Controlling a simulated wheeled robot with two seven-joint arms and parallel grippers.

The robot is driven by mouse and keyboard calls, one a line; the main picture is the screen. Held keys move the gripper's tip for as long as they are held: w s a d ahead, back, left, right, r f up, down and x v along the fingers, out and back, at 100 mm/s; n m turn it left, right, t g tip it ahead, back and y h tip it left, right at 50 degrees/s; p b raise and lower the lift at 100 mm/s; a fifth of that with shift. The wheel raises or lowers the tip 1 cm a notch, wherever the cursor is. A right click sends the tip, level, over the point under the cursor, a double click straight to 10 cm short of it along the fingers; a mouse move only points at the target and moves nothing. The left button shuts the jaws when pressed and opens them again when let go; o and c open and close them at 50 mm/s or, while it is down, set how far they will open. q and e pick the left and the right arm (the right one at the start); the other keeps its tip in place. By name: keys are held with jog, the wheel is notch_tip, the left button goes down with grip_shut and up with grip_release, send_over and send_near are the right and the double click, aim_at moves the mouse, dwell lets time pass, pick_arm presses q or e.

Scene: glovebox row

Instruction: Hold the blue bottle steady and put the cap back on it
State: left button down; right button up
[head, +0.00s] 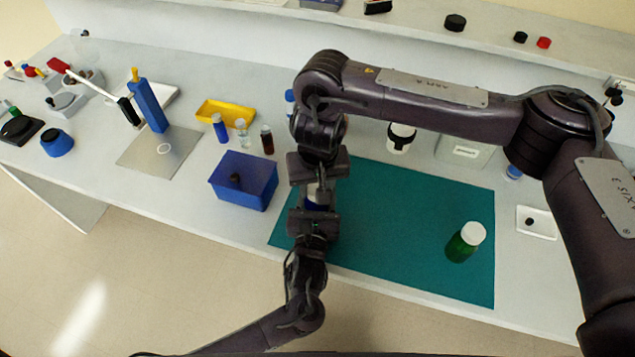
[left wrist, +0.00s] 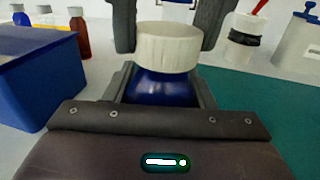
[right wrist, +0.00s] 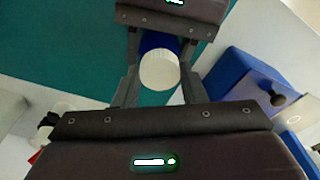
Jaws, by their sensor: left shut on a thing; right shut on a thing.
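The blue bottle (left wrist: 162,88) is upright between the fingers of my left gripper (head: 316,207), which is shut on it. The white ribbed cap (left wrist: 168,46) sits right over the bottle's top, with no clear gap between them in the left wrist view. My right gripper (right wrist: 158,85) comes from above and is shut on the cap, one finger on each side. The cap's top also shows in the right wrist view (right wrist: 160,70). I cannot tell whether the threads are engaged. In the head view the grippers hide most of the bottle and cap.
The bottle is over the left part of a teal mat (head: 400,230). A green bottle with a white cap (head: 465,242) stands on the mat at right. A blue box (head: 243,182) is close on the left, with small vials (head: 266,139) behind it. The mat's middle is clear.

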jog(key=m, duration=0.3)
jog(key=shift+w+m, duration=0.1)
jog(key=shift+m, duration=0.3)
pick_arm(q)
jog(key=shift+d, duration=0.1)
pick_arm(e)
jog(key=o, duration=0.9)
jog(key=shift+c, duration=0.2)
